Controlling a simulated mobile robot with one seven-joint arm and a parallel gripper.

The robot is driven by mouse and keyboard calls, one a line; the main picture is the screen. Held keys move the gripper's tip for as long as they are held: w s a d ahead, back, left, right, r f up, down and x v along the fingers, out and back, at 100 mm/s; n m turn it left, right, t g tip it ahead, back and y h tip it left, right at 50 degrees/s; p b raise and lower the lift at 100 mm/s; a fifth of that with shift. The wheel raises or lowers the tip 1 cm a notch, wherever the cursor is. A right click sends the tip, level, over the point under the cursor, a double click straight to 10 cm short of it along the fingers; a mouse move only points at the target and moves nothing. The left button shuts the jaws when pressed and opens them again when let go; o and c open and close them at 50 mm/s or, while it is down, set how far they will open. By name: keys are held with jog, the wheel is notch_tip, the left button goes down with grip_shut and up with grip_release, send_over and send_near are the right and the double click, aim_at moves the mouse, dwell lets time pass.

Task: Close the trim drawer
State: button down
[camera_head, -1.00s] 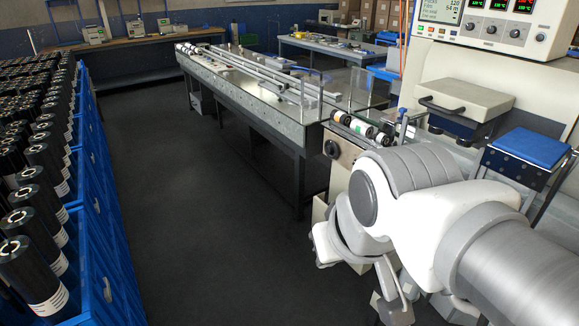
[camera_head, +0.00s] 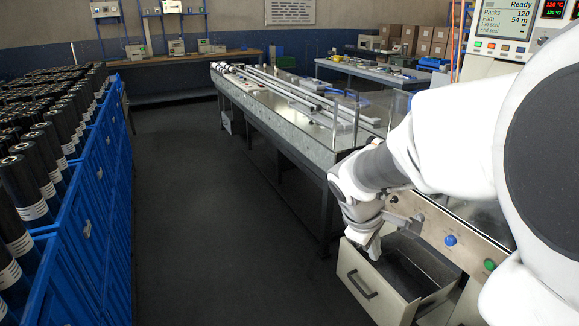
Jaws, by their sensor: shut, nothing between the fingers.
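The trim drawer (camera_head: 369,290) is a cream-fronted drawer with a dark bar handle (camera_head: 362,284). It stands pulled out of the machine's front at the lower right, and its dark inside shows from above. My gripper (camera_head: 374,252) points down at the top edge of the drawer front, close to its upper left part. The fingers look shut and empty. I cannot tell whether they touch the drawer. My arm hides part of the machine above the drawer.
The machine front beside the drawer carries a blue button (camera_head: 450,240) and a green button (camera_head: 490,265). A long conveyor table (camera_head: 290,125) runs away behind. Blue crates (camera_head: 95,215) of dark film rolls line the left. The dark floor (camera_head: 215,240) between is clear.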

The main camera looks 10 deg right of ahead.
jog(key=w+d+f+n+h+b, duration=0.25)
jog(key=w+f+n+b, duration=0.45)
jog(key=f, duration=0.8)
jog(key=n+h+b, duration=0.2)
jog(key=n+b, duration=0.3)
jog(key=n, duration=0.2)
send_near(387, 291)
notch_tip(387, 291, down, 4)
jog(key=d, duration=0.1)
jog(key=w+d, duration=0.1)
jog(key=d, duration=0.1)
jog(key=shift+b, duration=0.4)
jog(key=shift+w+d, duration=0.25)
jog(key=shift+d, duration=0.25)
